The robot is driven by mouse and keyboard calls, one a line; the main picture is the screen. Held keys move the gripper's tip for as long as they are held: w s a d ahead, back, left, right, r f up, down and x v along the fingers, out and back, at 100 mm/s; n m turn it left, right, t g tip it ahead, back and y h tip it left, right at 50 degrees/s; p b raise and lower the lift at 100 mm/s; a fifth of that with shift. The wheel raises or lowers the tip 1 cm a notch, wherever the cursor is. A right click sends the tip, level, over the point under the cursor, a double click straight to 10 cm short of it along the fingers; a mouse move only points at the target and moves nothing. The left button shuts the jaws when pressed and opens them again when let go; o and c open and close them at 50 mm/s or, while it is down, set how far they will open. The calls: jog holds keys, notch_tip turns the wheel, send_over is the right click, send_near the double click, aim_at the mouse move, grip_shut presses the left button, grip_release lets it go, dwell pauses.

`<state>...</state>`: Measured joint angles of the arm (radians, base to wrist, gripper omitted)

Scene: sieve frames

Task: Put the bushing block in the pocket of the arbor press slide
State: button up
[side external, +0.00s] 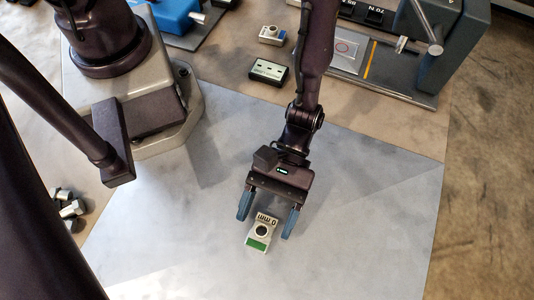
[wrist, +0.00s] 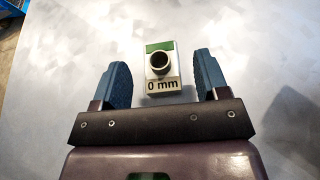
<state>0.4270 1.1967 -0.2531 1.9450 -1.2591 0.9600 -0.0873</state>
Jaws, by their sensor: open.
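The bushing block (side external: 260,236) is a small pale block with a green patch, a dark round bore and a "0 mm" label. It lies on the grey mat below my gripper (side external: 267,214). In the wrist view the block (wrist: 162,86) sits between and slightly ahead of the two blue fingers of my gripper (wrist: 161,68). The gripper is open, with a gap on both sides of the block. The arbor press (side external: 452,45) stands at the upper right. A pale plate with a circle mark (side external: 345,52) lies on its base; I cannot tell whether this is the slide's pocket.
A blue device (side external: 177,16) is at the upper left. Several metal nuts (side external: 70,208) lie at the left. The mat around the bushing block is clear.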

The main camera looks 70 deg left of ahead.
jog(key=v, duration=1.2)
jog(key=w+a+r+m+t+y, duration=0.2)
jog(key=a+r+m+t, duration=0.1)
jog(key=a+r, duration=0.3)
jog(key=w+a+r+m+t+y, duration=0.2)
jog(key=a+r, duration=0.1)
jog(key=r, duration=0.5)
jog(key=s+a+r+m+t+y, duration=0.2)
jog(key=s+a+r+t, duration=0.1)
jog(key=a+r+t, duration=0.2)
jog(key=s+a+r+m+t+y, duration=0.1)
jog(key=s+a+r+t+y, duration=0.1)
jog(key=a+r, duration=0.7)
jog(key=t+y, duration=0.1)
jog(key=t, duration=0.1)
jog(key=shift+s+m+t, duration=0.4)
jog(key=o, duration=0.3)
jog(key=shift+s+a+r+y, duration=0.15)
jog(key=shift+s+r+y, duration=0.05)
jog(key=shift+r+y, duration=0.1)
jog(key=o, duration=0.3)
jog(key=shift+a, duration=0.1)
